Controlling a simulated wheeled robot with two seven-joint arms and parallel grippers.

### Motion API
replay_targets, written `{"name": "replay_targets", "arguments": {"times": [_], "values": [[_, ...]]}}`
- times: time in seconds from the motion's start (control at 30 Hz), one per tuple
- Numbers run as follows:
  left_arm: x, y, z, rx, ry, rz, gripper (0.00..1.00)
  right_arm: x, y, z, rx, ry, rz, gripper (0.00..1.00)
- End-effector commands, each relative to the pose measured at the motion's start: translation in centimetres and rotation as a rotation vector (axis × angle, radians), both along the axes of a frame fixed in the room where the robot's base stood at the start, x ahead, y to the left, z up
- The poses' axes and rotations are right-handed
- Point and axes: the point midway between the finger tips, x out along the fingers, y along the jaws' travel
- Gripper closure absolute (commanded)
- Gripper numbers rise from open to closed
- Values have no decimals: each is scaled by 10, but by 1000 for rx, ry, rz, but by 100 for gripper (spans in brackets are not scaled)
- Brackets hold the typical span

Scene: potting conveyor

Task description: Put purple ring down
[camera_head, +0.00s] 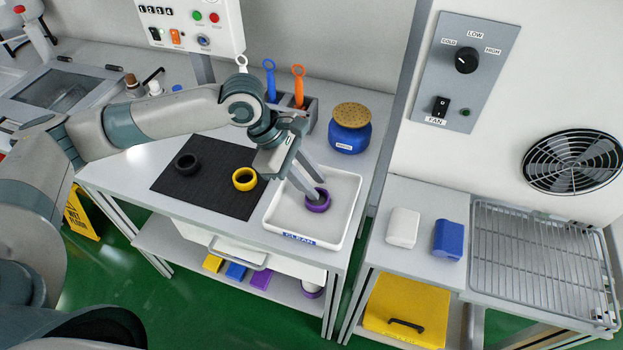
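The purple ring (318,204) is in the white tray labelled CLEAN (284,234), toward the middle of its floor. My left gripper (316,192) points down at the ring, with its fingertips at the ring's rim. The fingers look a little apart, and a fingertip overlaps the ring. I cannot tell whether they grip it or whether the ring rests fully on the tray. My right gripper does not show.
A black mat (215,206) left of the tray holds a yellow ring (245,179) and a black ring (187,164). A blue jar (349,134) stands behind the tray. A holder with blue and orange tools (298,86) is at the back. A wire rack (540,262) is at right.

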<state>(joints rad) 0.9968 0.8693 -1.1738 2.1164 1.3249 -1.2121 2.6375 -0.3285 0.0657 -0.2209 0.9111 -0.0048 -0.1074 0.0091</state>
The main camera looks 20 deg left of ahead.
Motion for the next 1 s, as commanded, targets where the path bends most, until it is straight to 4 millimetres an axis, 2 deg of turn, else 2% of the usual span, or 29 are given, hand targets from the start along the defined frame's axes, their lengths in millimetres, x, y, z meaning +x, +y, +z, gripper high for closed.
{"name": "replay_targets", "arguments": {"times": [0.37,0.57,1.0], "values": [[0,0,2,0,-1,0,75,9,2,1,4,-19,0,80],[-2,13,26,0,-3,1,75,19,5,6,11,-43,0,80],[-11,48,92,1,-2,2,75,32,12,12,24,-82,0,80]]}}
